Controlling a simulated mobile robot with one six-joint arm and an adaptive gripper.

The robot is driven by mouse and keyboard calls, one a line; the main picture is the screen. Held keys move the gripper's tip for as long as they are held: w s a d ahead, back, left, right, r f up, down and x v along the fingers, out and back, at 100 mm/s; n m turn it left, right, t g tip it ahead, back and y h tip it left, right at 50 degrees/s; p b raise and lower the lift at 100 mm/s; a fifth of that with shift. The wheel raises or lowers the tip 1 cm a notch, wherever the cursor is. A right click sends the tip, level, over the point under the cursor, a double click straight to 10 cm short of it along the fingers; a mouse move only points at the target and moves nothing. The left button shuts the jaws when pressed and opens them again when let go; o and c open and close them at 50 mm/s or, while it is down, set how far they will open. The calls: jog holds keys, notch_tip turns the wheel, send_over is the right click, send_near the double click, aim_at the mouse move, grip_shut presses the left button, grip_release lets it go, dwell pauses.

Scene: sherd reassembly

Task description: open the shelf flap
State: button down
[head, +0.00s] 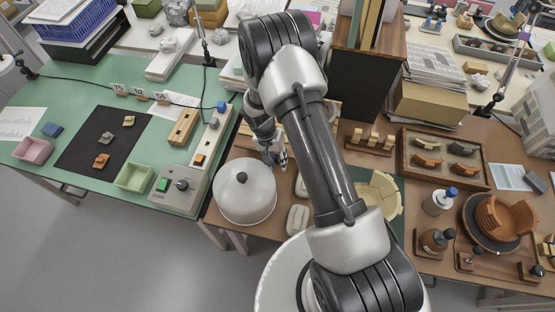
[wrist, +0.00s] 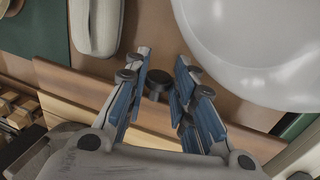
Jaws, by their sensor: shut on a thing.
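My gripper (head: 275,156) reaches down at the back of the brown table, just behind the white dome (head: 246,200). In the wrist view my gripper (wrist: 160,85) has its blue-padded fingers closed around a small dark round knob (wrist: 158,83). The knob is at the upper edge of a brown wooden board, which I take to be the shelf flap (wrist: 90,88). The fingers hide much of the board, and its tilt is hard to judge. In the head view my arm and gripper cover most of the shelf.
The smooth white dome (wrist: 265,45) is close to the right finger. A pale rounded block (wrist: 97,25) lies at the upper left of the wrist view. A grey control box (head: 188,180) stands left of the dome. A cream sherd bowl (head: 378,197) stands right of my arm.

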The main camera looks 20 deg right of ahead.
jog(key=shift+w+r+b, duration=0.2)
jog(key=shift+b, duration=0.1)
jog(key=shift+w+d+r+b, duration=0.15)
jog(key=shift+w+r+b, duration=0.05)
jog(key=shift+r, duration=0.35)
jog(key=shift+w+d+r+b, duration=0.1)
jog(key=shift+w+r+b, duration=0.1)
jog(key=shift+r, duration=0.35)
jog(key=c, duration=1.3)
grip_release()
jog(key=shift+d, duration=0.1)
jog(key=shift+c, duration=0.2)
jog(key=v, duration=1.2)
jog(key=shift+s, duration=0.2)
jog(key=shift+f, duration=0.1)
